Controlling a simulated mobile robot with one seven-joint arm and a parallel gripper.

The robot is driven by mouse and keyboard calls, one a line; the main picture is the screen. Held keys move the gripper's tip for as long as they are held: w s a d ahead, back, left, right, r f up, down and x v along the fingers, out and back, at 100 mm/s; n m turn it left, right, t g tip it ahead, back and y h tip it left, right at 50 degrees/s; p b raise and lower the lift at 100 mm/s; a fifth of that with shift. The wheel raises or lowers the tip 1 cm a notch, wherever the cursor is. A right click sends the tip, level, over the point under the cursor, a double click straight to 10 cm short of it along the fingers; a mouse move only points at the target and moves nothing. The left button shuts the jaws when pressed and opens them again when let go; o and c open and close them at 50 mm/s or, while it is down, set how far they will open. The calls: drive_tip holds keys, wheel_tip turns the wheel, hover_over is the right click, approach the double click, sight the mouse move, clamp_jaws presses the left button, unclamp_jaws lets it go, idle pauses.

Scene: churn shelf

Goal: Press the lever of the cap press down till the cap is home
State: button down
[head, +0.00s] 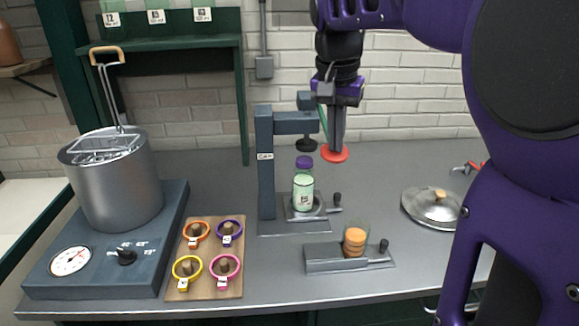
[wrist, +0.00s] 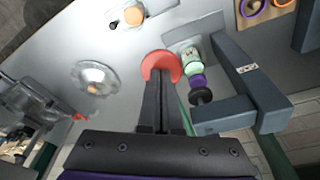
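The cap press (head: 266,170) is a blue-grey frame on the bench. A green-topped jar (head: 303,193) stands upright on its base with a purple cap (head: 304,162) on top. The press's black pad (head: 307,145) hangs just above the cap, seemingly with a small gap. A green lever (head: 323,124) slopes steeply down from the press head to a red disc-shaped end (head: 335,154). My gripper (wrist: 161,82) points down with its fingers together, tips at the red disc, which is partly hidden behind them. The jar (wrist: 193,67), cap (wrist: 197,81) and pad (wrist: 201,96) also show in the wrist view.
A slide fixture (head: 350,262) with an orange stack in a glass stands in front. A pot (head: 110,180) on a heater and a board of coloured rings (head: 205,280) are left. A lid (head: 436,206) lies right.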

sight(333, 158)
drive_tip(key=shift+f+b, duration=0.4)
drive_tip(key=shift+f, duration=0.4)
drive_tip(key=shift+w+f+b, duration=0.25)
drive_tip(key=shift+f+b, duration=0.15)
drive_tip(key=shift+f, duration=0.4)
drive_tip(key=shift+w+f+b, duration=0.15)
drive_tip(key=shift+f+b, duration=0.2)
drive_tip(key=shift+f, duration=0.3)
drive_tip(key=shift+w+f, duration=0.1)
drive_tip(key=shift+f, duration=0.05)
